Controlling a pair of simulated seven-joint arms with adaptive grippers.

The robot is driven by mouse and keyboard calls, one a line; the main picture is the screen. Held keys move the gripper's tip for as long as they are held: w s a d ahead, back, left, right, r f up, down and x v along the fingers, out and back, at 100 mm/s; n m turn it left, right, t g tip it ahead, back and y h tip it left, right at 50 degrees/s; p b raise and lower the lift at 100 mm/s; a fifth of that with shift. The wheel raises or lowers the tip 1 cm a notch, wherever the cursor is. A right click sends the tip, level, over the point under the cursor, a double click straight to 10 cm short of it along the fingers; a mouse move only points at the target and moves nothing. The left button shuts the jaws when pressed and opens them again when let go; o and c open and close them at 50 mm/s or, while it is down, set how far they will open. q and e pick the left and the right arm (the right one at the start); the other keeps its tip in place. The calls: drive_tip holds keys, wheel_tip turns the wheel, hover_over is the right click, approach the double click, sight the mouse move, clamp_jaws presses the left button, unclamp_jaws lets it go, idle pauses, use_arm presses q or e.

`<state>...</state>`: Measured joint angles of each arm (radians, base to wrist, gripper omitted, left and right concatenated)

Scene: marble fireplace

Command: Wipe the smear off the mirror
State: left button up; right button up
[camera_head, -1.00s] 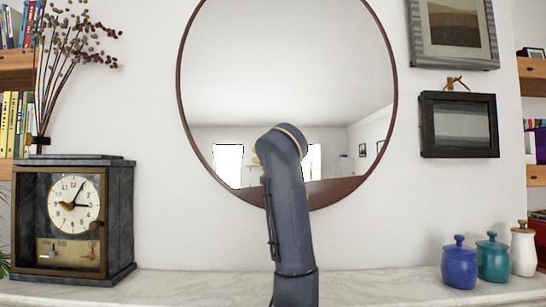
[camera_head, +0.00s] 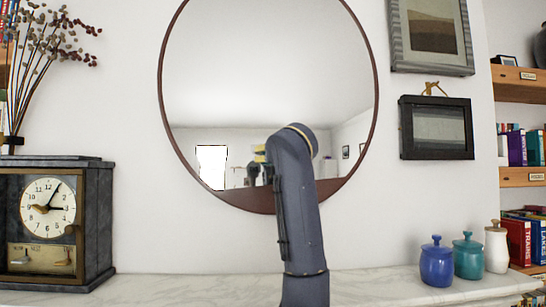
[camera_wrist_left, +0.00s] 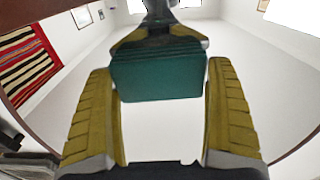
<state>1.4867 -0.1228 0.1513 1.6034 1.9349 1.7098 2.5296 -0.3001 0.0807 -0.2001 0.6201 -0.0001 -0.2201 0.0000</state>
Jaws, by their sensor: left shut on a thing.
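The round mirror (camera_head: 260,85) in a thin dark red frame hangs on the wall in the head view. Its glass also fills much of the left wrist view (camera_wrist_left: 165,135). No clear smear shows on the glass. My left gripper (camera_wrist_left: 160,78) is shut on a teal block (camera_wrist_left: 156,76), held between its yellow fingers. Just past the block, yellow fingers appear again, seemingly as a reflection, so the block is close to the glass. I cannot tell whether it touches. In the head view my left arm covers part of the mirror's lower right. My right gripper is not in view.
A marble mantel (camera_head: 190,286) runs below the mirror. A dark clock (camera_head: 95,215) and dried stems (camera_head: 30,85) stand at left. Blue (camera_head: 436,264), teal (camera_head: 467,258) and white (camera_head: 496,250) jars stand at right. Two frames (camera_head: 436,127) hang right of the mirror.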

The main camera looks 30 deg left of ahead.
use_arm(q)
drive_tip(key=shift+w+d+r, duration=0.1)
drive_tip(key=shift+w+d, duration=0.5)
drive_tip(key=shift+d, duration=0.3)
drive_tip(key=shift+w+d+r, duration=0.1)
drive_tip(key=shift+w+d, duration=0.5)
drive_tip(key=shift+d, duration=0.3)
drive_tip(key=s+a+f, duration=0.1)
drive_tip(key=s+a, duration=0.5)
drive_tip(key=a, duration=0.3)
drive_tip(key=shift+s+a, duration=0.2)
drive_tip(key=shift+a, duration=0.15)
drive_tip(key=shift+f, duration=0.1)
drive_tip(key=v, duration=0.6)
idle(0.7)
drive_tip(key=shift+s+d, duration=0.1)
drive_tip(key=v, duration=0.2)
drive_tip(key=shift+s+d, duration=0.2)
drive_tip(key=shift+s, duration=0.15)
drive_tip(key=shift+a, duration=0.1)
idle(0.5)
